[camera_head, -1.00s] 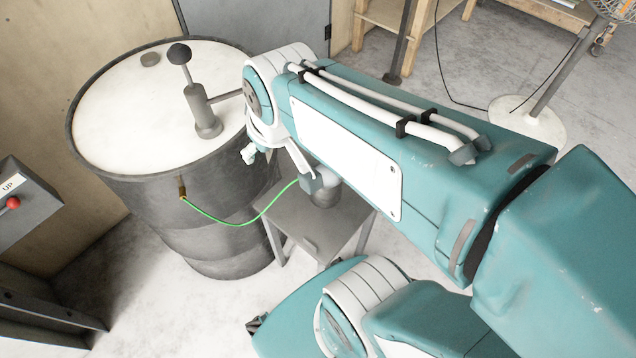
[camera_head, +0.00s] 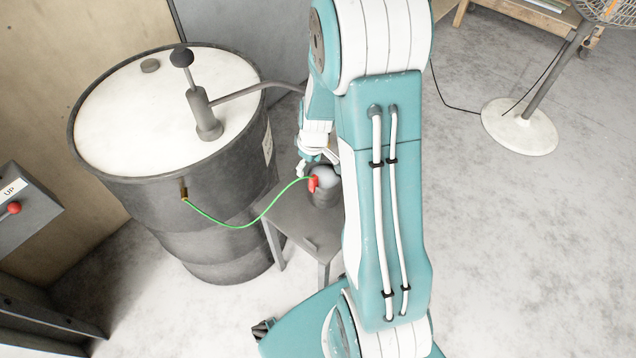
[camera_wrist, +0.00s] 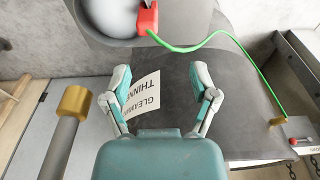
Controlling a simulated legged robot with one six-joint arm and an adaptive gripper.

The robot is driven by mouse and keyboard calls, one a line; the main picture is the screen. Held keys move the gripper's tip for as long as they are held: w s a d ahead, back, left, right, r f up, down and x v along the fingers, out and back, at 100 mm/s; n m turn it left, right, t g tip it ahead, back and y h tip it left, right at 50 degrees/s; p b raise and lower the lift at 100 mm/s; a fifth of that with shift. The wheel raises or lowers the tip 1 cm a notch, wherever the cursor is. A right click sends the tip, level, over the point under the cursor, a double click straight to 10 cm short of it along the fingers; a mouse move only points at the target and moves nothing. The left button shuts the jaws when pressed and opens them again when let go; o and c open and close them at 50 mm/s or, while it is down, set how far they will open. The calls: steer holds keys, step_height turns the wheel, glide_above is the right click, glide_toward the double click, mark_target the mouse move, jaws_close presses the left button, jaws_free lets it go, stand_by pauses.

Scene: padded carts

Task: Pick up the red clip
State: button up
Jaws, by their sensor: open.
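The red clip (camera_head: 313,184) sits at the end of a green wire (camera_head: 250,222), on the rim of a grey rounded container (camera_head: 325,190) on a small grey stand. In the wrist view the red clip (camera_wrist: 147,20) is at the top edge, partly cut off, on the rim of the pale round container top. My gripper (camera_wrist: 162,82) is open and empty, with both fingers apart below the clip in that view and not touching it. In the head view my gripper (camera_head: 312,165) is small and partly hidden, just above and beside the clip.
A dark drum (camera_head: 215,225) with a white lid and a pump stands left of the stand (camera_head: 310,240); the green wire joins its side. A label (camera_wrist: 140,97) shows on the drum. A fan base (camera_head: 520,125) stands at right.

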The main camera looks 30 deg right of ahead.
mark_target(313, 177)
steer(key=f, duration=0.1)
steer(key=d+f, duration=0.1)
steer(key=f, duration=0.1)
steer(key=shift+s+d, duration=0.1)
steer(key=shift+s, duration=0.1)
steer(key=shift+w+d+f, duration=0.1)
steer(key=shift+w+f, duration=0.1)
steer(key=shift+f, duration=0.95)
steer(key=shift+w+f, duration=0.25)
steer(key=shift+f, duration=0.85)
steer(key=shift+w+d+f, duration=0.1)
steer(key=shift+w+f, duration=0.1)
steer(key=shift+f, duration=0.95)
steer(key=shift+a, duration=0.1)
jaws_close()
